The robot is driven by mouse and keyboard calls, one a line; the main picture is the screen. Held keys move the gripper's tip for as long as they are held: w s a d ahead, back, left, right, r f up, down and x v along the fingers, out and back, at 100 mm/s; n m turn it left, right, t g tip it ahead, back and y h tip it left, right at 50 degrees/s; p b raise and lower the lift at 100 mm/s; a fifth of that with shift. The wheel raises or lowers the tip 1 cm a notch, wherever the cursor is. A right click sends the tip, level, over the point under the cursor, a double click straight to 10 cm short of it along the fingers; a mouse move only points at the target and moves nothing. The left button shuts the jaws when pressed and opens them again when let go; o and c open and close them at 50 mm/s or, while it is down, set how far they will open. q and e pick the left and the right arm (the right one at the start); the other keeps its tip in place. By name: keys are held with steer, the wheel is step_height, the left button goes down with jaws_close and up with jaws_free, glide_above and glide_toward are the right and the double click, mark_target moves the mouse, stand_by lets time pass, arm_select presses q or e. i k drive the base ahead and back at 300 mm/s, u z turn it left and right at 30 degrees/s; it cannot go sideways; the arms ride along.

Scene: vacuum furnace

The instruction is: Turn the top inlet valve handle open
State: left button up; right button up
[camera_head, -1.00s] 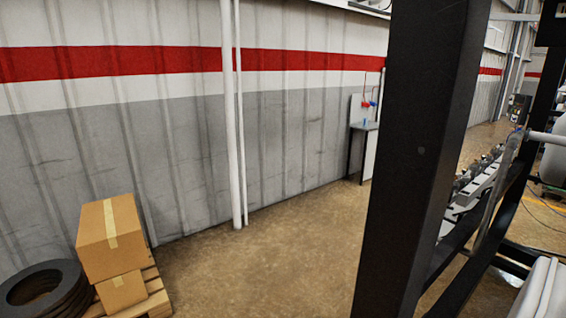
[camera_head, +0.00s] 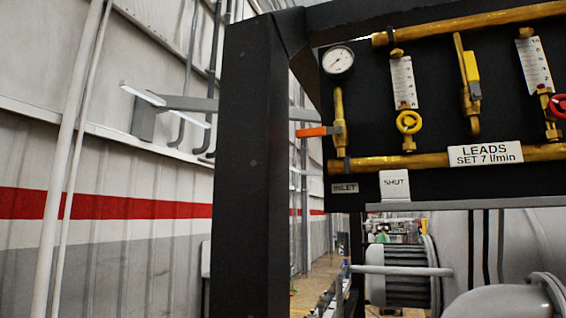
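The inlet valve's orange lever handle (camera_head: 312,131) sticks out to the left from a vertical brass pipe (camera_head: 339,104) at the left edge of a black panel. The lever lies roughly level, across the pipe. A label that reads as INLET (camera_head: 345,188) is below it, and a white SHUT tag (camera_head: 395,185) is just right of that label. Neither of my grippers shows in the head view.
A thick black post (camera_head: 239,170) stands left of the lever. The panel also bears a round gauge (camera_head: 338,60), a red handwheel (camera_head: 557,106), a yellow handwheel (camera_head: 408,122) and a yellow lever (camera_head: 472,72). A brass pipe (camera_head: 450,160) runs below them.

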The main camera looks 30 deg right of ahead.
mark_target(316, 132)
steer(key=z, duration=1.5)
steer(key=k, duration=1.3)
steer(key=u, duration=0.9)
